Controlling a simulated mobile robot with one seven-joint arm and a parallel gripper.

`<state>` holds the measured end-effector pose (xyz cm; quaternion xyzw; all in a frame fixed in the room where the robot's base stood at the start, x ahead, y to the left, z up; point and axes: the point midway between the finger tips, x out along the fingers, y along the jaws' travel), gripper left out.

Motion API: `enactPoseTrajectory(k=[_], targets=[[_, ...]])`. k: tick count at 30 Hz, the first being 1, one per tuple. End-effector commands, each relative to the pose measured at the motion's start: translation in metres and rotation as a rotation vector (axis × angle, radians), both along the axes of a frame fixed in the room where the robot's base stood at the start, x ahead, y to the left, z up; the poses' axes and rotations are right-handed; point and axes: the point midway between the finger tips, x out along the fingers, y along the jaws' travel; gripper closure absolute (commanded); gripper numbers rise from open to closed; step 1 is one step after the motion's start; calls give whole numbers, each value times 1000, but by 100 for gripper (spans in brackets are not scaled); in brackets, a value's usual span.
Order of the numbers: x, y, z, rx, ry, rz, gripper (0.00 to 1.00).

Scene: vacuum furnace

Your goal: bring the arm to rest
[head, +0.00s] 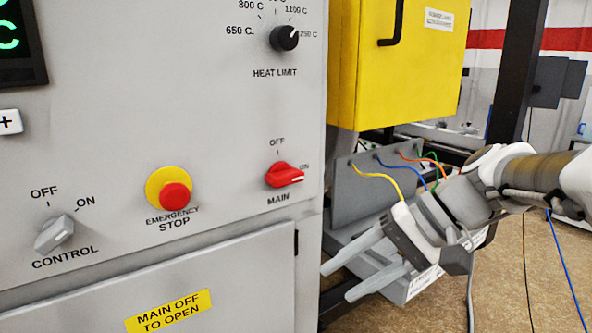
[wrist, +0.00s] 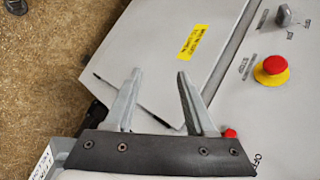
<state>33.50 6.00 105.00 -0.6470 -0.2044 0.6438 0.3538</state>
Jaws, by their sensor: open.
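My gripper (head: 338,282) is at the right of the head view, in front of the lower right edge of the grey furnace panel (head: 120,150). Its two grey fingers are spread and nothing is between them. In the wrist view my gripper (wrist: 160,73) is also open and empty, with the lower grey door (wrist: 150,45) behind it. The arm reaches in from the right. The red MAIN switch (head: 284,175) is above and left of the fingers, apart from them, its handle towards ON. Any contact between fingers and panel cannot be told.
The panel carries a red emergency stop (head: 174,195) on a yellow ring, a grey CONTROL knob (head: 54,234) and a black HEAT LIMIT knob (head: 285,38). A yellow cabinet (head: 400,70) and a grey box with coloured wires (head: 350,190) stand behind my gripper. Brown floor lies at right.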

Motion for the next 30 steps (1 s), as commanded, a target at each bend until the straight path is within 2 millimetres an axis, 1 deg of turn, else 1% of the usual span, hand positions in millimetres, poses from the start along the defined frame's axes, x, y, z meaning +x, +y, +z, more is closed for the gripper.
enactPoseTrajectory(k=[1,3,6,9,13,19,20,21,26,30], targets=[[-16,2,-7,-81,-19,7,45],[-33,-2,-20,-197,-44,9,45],[-55,-11,-36,-360,-100,11,45],[-70,-24,-48,-508,-178,11,45],[-82,-40,-57,-671,-292,12,45],[-91,-60,-60,-865,-481,15,45],[-89,-60,-42,-856,-467,12,45],[-89,-60,-33,-854,-462,12,45],[-89,-60,2,-852,-460,12,45],[-89,-60,38,-851,-459,13,45]])
